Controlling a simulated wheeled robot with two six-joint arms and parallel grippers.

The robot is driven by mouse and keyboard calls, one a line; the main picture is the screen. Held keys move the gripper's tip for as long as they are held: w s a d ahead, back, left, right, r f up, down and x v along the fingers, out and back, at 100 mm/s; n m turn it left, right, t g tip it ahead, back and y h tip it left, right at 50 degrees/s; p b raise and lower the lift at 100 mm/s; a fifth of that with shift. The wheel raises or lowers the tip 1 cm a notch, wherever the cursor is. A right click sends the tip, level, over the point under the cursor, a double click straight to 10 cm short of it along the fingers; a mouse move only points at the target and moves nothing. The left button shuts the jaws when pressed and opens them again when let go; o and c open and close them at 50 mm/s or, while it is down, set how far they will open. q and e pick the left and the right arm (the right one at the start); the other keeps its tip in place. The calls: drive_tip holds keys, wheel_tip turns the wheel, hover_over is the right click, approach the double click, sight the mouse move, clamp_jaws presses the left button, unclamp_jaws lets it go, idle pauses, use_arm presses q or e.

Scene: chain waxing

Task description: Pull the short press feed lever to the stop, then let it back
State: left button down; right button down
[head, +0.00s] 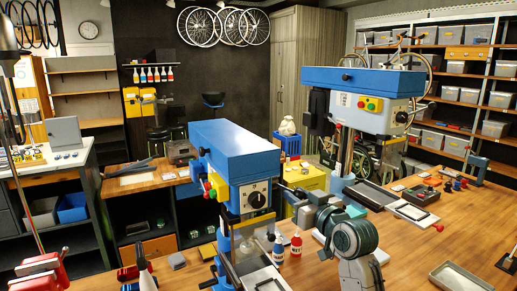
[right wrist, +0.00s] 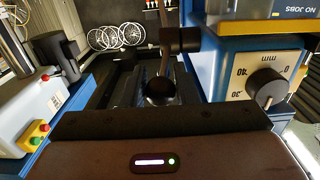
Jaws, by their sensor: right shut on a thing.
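The short press (head: 235,150) stands at the centre of the head view, with a blue head and a black depth dial (head: 258,199). In the right wrist view its feed lever (right wrist: 165,60) runs from a dark hub down to a round black knob (right wrist: 160,90). My right gripper (head: 291,193) is beside the press's right side in the head view. It is shut on the knob; its dark body fills the lower part of the right wrist view. The fingers' contact with the knob is dark and partly hidden. My left gripper is not in view.
The taller blue press (head: 365,88) stands behind to the right. A blue bottle (head: 278,251) and a red bottle (head: 296,243) stand close by my right arm. A grey tray (head: 461,277) lies at the right front.

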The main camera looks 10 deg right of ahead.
drive_tip(key=shift+w+r, duration=0.1)
drive_tip(key=shift+r, duration=0.65)
drive_tip(key=shift+w+a+r, duration=0.1)
drive_tip(key=shift+w+r, duration=0.1)
drive_tip(key=shift+r, duration=0.5)
drive_tip(key=shift+w+a+r, duration=0.1)
drive_tip(key=shift+w+r, duration=0.1)
drive_tip(key=shift+r, duration=0.5)
drive_tip(key=shift+w+r, duration=0.2)
drive_tip(key=c, duration=1.1)
unclamp_jaws()
drive_tip(key=shift+o, duration=0.2)
drive_tip(key=shift+s, duration=0.1)
drive_tip(key=shift+f, duration=0.1)
